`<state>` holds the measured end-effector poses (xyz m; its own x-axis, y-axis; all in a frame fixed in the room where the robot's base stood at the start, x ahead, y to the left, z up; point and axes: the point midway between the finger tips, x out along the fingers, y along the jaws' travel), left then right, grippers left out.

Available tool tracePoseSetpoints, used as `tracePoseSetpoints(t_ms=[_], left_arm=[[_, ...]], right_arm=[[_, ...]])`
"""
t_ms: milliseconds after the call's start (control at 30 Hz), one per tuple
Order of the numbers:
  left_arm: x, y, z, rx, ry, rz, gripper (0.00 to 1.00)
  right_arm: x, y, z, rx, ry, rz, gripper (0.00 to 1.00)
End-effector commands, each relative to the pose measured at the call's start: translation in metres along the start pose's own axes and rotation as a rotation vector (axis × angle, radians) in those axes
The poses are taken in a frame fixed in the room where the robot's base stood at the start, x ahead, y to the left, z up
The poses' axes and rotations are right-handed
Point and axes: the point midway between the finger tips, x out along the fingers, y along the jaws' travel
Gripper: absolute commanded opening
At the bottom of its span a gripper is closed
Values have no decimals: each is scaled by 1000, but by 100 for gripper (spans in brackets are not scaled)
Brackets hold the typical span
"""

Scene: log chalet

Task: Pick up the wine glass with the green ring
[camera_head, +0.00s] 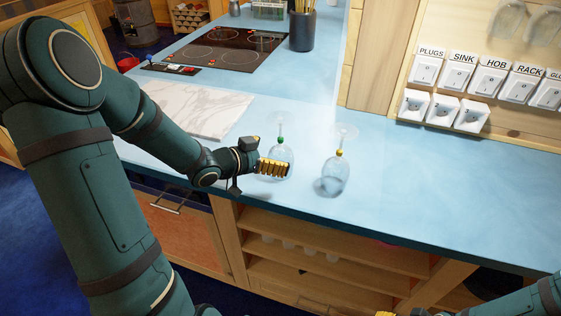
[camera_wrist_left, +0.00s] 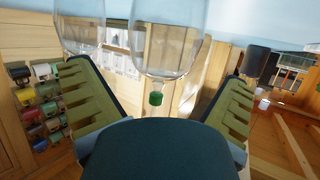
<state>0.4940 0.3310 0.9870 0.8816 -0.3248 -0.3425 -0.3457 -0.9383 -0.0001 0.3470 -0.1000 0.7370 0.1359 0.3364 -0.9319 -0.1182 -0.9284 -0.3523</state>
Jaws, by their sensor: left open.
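The wine glass with the green ring (camera_head: 281,152) stands upside down on the blue counter, bowl down and foot up. My left gripper (camera_head: 274,168) is open at its bowl, on the near left side, and its fingers cover part of the glass. In the left wrist view, which is inverted, the glass (camera_wrist_left: 167,45) shows in the gap between the two open fingers (camera_wrist_left: 157,100), its green ring near the middle. I cannot tell whether a finger touches it. Of my right gripper (camera_head: 385,314), only a bit shows at the bottom edge.
A second upturned wine glass with a yellow ring (camera_head: 334,176) stands close on the right. A marble board (camera_head: 195,108) lies to the left, with a black hob (camera_head: 220,48) and utensil pot (camera_head: 301,31) behind. The counter (camera_head: 440,190) to the right is clear.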

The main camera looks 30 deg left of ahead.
Motion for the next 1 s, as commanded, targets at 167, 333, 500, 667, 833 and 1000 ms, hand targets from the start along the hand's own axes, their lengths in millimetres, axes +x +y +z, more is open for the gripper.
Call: tracePoseSetpoints(t_ms=[167,333,500,667,833,1000], left_arm=[[26,-1,3,1,1,2,100],[34,-1,2,0,-1,0,100],[34,-1,1,0,0,0,100],[33,-1,1,0,0,0,49],[33,-1,1,0,0,0,49],[33,-1,-1,1,1,0,49]], right_arm=[[10,4,-1,0,4,0,47],[11,4,-1,-1,6,0,47],[10,4,-2,-1,6,0,47],[10,4,-2,-1,6,0,47],[10,4,-1,-1,6,0,47],[10,4,-1,0,6,0,47]])
